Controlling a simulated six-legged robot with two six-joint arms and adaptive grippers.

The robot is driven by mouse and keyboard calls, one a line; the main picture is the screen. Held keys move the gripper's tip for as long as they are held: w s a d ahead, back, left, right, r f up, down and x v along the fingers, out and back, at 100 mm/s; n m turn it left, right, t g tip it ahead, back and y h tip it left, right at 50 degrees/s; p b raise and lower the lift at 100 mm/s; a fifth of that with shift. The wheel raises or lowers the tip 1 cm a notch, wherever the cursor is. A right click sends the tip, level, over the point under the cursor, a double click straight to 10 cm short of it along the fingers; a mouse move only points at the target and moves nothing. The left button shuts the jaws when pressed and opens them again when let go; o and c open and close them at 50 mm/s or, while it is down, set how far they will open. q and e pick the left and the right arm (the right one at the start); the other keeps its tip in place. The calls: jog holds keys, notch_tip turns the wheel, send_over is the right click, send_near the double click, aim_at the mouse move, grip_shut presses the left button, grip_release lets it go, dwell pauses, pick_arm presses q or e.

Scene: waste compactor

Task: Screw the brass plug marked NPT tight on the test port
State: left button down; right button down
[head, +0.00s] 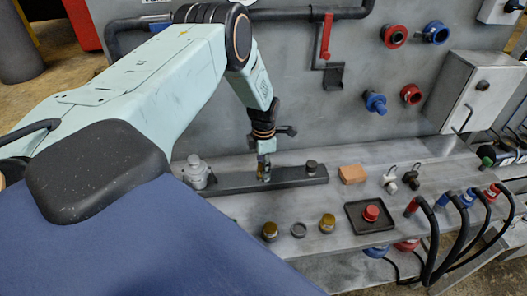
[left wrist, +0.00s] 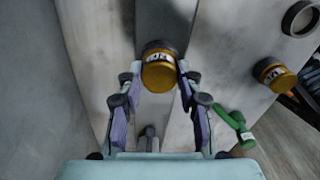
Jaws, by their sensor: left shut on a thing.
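My left gripper (head: 264,172) is over the dark bar (head: 225,184) on the bench and points down. In the left wrist view its fingertips (left wrist: 160,78) are shut on a brass plug (left wrist: 158,74) with a dark top and a pale label; the lettering is too small to read surely. The plug is at the bar; whether its thread is in a port is hidden. Two other brass plugs, left (head: 270,231) and right (head: 327,223), stand on the front shelf. A grey ring (head: 299,230) lies between them. My right gripper is not in view.
A grey fitting (head: 197,172) stands at the bar's left end and a dark knob (head: 311,167) near its right end. An orange block (head: 353,174), small fittings (head: 390,180) and a black tray (head: 357,223) with a red cap (head: 371,213) are to the right. Hoses (head: 432,240) loop beyond.

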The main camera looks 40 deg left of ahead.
pick_arm(q)
jog(key=m, duration=0.3)
jog(key=shift+b, duration=0.3)
jog(key=m, duration=0.3)
jog(key=shift+f+b, duration=0.1)
jog(key=shift+b, duration=0.3)
jog(key=shift+m, duration=1.2)
jog(key=shift+b, duration=0.3)
jog(key=m+b, duration=0.1)
jog(key=m, duration=0.3)
jog(key=shift+m, duration=0.6)
